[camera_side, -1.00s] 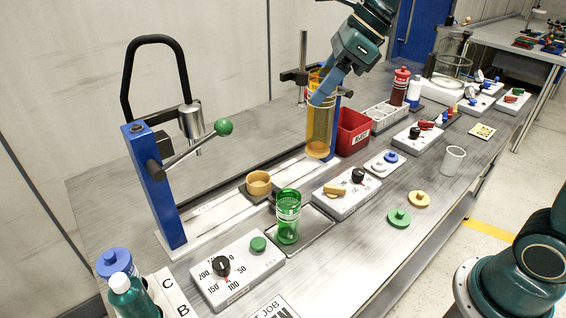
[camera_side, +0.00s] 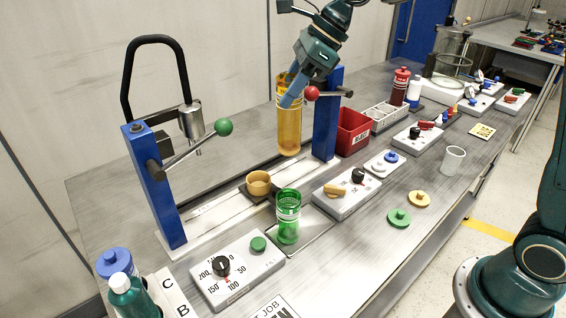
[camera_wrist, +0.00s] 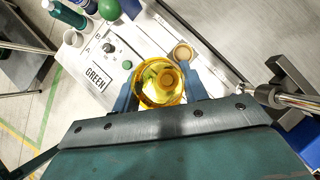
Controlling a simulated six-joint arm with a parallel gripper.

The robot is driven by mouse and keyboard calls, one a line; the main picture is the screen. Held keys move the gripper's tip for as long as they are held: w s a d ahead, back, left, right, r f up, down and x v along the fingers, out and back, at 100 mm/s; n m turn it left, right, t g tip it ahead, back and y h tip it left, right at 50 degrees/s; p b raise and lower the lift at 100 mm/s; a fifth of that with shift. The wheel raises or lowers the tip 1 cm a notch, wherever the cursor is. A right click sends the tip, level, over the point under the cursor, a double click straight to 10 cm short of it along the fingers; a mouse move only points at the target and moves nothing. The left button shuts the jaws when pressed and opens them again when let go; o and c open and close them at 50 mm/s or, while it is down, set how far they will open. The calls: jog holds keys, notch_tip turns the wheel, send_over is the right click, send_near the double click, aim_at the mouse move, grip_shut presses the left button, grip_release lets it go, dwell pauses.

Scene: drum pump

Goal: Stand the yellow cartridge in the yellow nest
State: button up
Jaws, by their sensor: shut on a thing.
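The yellow cartridge (camera_side: 289,128) is a tall clear amber cylinder, held upright above the bench by my gripper (camera_side: 291,88). In the wrist view the cartridge (camera_wrist: 148,96) sits between the two blue fingers of my gripper (camera_wrist: 160,92). The yellow nest (camera_side: 258,183) is a short yellow cup on a dark base on the white rail, to the lower left of the cartridge in the side view. It also shows in the wrist view (camera_wrist: 183,54), beyond the cartridge. The inside of the nest is empty as far as I can see.
A green cartridge (camera_side: 288,230) stands in front of the nest. A blue press with a green-knobbed lever (camera_side: 224,127) stands left, and a blue post (camera_side: 327,125) with a red-knobbed lever (camera_side: 312,93) is right beside the cartridge. A red bin (camera_side: 352,133) stands behind right.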

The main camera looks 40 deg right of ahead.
jog(key=w+a+f+n+g+y, duration=0.1)
jog(key=w+a+f+n, duration=0.1)
jog(key=w+f, duration=0.5)
jog(key=shift+w+a+n, duration=0.15)
jog(key=shift+w+n, duration=0.25)
jog(key=shift+w, duration=0.45)
jog(key=shift+f, duration=4.25)
jog(key=o, duration=1.2)
